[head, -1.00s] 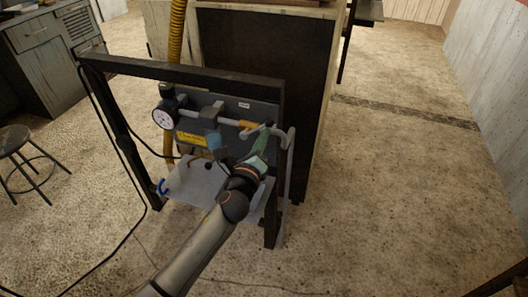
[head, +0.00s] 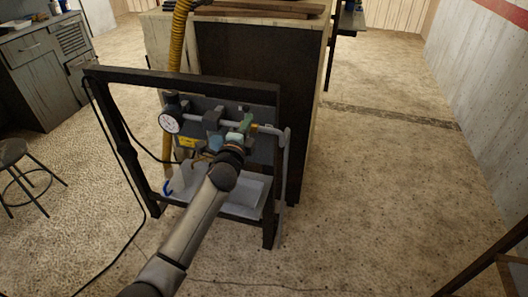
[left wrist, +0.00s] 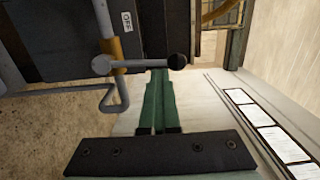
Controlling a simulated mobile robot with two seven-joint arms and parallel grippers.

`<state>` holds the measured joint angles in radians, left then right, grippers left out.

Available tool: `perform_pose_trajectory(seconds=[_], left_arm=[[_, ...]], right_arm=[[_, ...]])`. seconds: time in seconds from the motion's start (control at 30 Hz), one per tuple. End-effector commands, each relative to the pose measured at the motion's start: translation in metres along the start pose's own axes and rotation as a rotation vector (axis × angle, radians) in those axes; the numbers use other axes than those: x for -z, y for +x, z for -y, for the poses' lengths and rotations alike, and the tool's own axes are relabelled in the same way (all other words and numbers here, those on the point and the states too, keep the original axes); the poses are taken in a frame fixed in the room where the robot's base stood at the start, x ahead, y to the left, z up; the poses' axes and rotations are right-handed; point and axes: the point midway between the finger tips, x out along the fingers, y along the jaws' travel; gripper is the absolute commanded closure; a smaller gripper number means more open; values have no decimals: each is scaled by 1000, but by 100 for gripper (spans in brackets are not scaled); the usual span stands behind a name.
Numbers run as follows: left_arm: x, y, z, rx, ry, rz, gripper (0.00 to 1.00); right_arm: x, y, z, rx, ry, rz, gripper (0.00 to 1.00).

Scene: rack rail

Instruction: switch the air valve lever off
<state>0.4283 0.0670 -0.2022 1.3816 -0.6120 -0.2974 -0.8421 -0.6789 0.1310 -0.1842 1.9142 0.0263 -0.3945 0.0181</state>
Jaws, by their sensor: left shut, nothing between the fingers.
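The air valve lever (left wrist: 140,64) is a grey rod with a black ball knob (left wrist: 178,62) in the left wrist view. It appears to stand crosswise to the grey pipe (left wrist: 103,18) with its yellow-orange sleeve (left wrist: 110,47). An OFF label (left wrist: 127,21) is on the dark panel beside the pipe. My left gripper (left wrist: 157,72) has its green fingers shut and empty, with the tips close to the lever near the knob; I cannot tell whether they touch. In the head view my left gripper (head: 246,122) is before the pipe and hides the lever. My right gripper is out of view.
A dark frame (head: 180,78) surrounds the panel, with a white-faced gauge (head: 169,122) at left and a grey tray (head: 245,190) below. A black cable (head: 112,140) hangs at left. A stool (head: 20,165) stands farther left.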

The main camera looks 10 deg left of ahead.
Motion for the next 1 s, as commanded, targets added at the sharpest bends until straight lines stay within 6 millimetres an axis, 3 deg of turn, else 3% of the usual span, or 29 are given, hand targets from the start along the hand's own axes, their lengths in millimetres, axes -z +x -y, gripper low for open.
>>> perform_pose_trajectory(seconds=[1.0], left_arm=[[-6, 4, 3, 1, -58, 1, 100]], right_arm=[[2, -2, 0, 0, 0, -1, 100]])
